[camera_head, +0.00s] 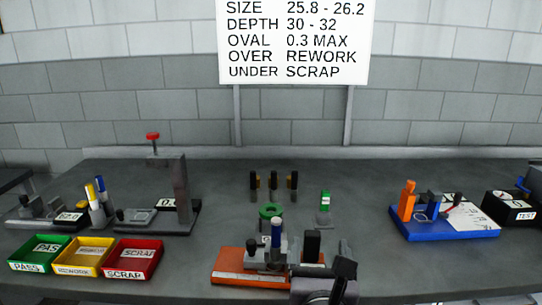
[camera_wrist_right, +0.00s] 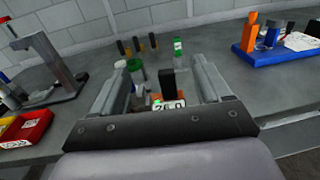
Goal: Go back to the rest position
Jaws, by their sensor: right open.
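My right gripper (camera_head: 330,283) is at the bottom centre of the head view, low in front of the orange fixture (camera_head: 228,280). In the right wrist view its two fingers (camera_wrist_right: 162,82) are spread wide with nothing held between them. The orange fixture shows past the fingers, with a small display (camera_wrist_right: 170,106) that seems to read 26.0. A blue-and-white upright piece (camera_head: 276,235) and a black block (camera_head: 311,246) stand on the fixture. My left gripper is not in view.
Green (camera_head: 40,254), yellow (camera_head: 84,257) and red (camera_head: 133,259) bins sit at the front left. A grey press (camera_head: 180,190) with a red knob stands behind them. A blue tray (camera_head: 470,232) and black box (camera_head: 510,206) are right.

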